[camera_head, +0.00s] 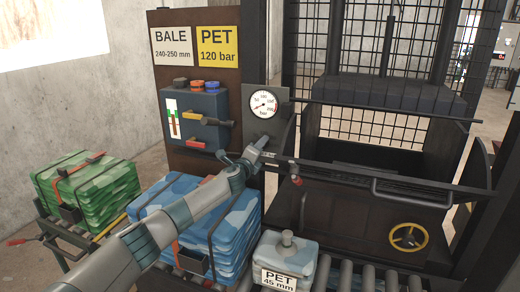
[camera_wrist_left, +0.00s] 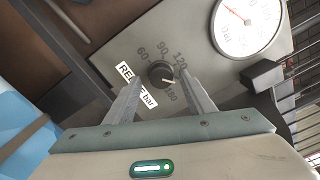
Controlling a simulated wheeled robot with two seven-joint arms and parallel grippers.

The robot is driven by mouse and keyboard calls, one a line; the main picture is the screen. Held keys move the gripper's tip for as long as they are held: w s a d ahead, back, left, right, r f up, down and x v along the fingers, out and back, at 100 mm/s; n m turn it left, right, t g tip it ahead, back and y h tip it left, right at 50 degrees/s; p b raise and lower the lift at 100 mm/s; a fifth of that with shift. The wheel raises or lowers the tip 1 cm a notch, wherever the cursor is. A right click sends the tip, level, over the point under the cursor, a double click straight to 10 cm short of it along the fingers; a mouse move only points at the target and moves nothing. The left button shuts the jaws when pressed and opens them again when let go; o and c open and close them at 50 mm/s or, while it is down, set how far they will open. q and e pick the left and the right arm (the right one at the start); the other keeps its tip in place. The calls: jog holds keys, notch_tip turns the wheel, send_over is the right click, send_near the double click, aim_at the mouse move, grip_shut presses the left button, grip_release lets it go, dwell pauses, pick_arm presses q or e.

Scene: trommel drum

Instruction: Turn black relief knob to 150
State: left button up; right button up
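The black relief knob (camera_wrist_left: 161,74) sits on a grey plate (camera_wrist_left: 120,47) beside the "RELIEF bar" label in the left wrist view. Marks 60, 90, 120 and 180 are readable around it; 150 seems hidden behind a finger. Its pale pointer line aims down-right, between 120 and 180. My left gripper (camera_wrist_left: 161,80) is open, one finger on each side of the knob, with a small gap seeming to show on both sides. In the head view my left gripper (camera_head: 256,150) is at the plate below the gauge and hides the knob. My right gripper is in neither view.
A round white gauge (camera_head: 263,104) is above the knob, also in the left wrist view (camera_wrist_left: 247,22). A control box (camera_head: 195,115) with levers is to its left. A long bar handle (camera_head: 400,190) and yellow handwheel (camera_head: 408,237) are to the right. Wrapped bales (camera_head: 90,185) stand left.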

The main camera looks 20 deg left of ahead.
pick_arm(q)
jog(key=shift+s, duration=0.1)
jog(key=s+b, duration=0.3)
jog(key=s, duration=1.4)
jog(key=shift+b, duration=0.4)
jog(key=shift+s, duration=0.1)
